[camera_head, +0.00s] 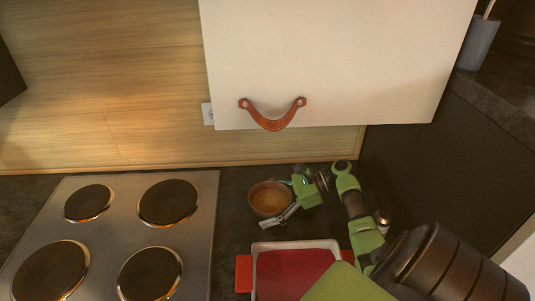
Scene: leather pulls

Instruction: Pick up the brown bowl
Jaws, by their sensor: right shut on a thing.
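The brown bowl (268,199) is on or just above the dark counter, between the stove and my right arm; I cannot tell whether it touches the counter. My right gripper (290,200) comes in from the right and is shut on the bowl's right side. One grey finger reaches along the bowl's lower right edge. The bowl looks upright and its inside shows. My left gripper is not in view.
A steel stove (204,222) with dark round plates fills the left of the counter. A red and white tray (296,246) with red handles lies just in front of the bowl. A white cabinet door (330,60) with a leather pull (272,123) hangs above.

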